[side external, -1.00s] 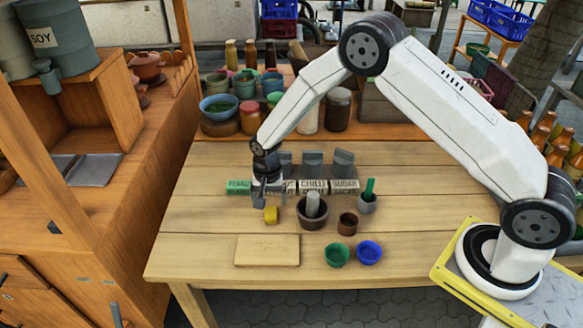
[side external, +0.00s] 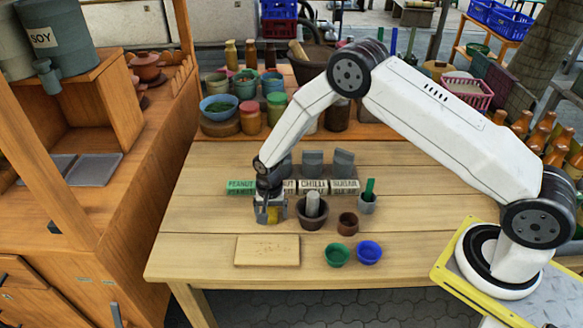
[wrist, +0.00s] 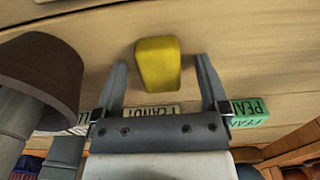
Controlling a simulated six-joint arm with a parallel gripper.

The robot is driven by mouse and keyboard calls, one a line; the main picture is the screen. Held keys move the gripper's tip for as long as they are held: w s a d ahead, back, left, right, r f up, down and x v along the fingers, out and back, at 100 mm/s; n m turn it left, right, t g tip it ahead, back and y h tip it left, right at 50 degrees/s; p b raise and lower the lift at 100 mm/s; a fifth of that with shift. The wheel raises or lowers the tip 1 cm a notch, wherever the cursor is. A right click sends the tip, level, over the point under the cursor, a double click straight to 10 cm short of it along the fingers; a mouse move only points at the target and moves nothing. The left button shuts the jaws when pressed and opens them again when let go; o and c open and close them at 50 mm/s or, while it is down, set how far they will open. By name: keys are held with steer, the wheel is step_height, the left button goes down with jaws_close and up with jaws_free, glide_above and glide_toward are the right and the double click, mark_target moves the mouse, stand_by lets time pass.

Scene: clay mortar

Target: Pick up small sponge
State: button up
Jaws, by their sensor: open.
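The small yellow sponge (wrist: 157,64) lies on the wooden table. In the wrist view it is just beyond and between the two finger tips of my gripper (wrist: 160,72). The fingers are spread apart, and I see no finger touching the sponge. In the side view my gripper (side external: 270,217) is low over the table and partly hides the sponge (side external: 271,216), which shows between the fingers.
The clay mortar with its pestle (side external: 312,211) stands close to the right of my gripper. Labelled spice boxes (side external: 313,187) line up behind. A cutting board (side external: 267,250) lies in front. A brown cup (side external: 347,223), green bowl (side external: 337,254) and blue bowl (side external: 368,252) stand further right.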

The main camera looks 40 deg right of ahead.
stand_by(0.4)
jaws_close()
steer(key=shift+r, duration=0.1)
steer(key=shift+r, duration=0.7)
steer(key=s+d+r, duration=0.1)
steer(key=s+r, duration=1)
steer(key=s, duration=0.3)
steer(key=shift+d+r, duration=0.25)
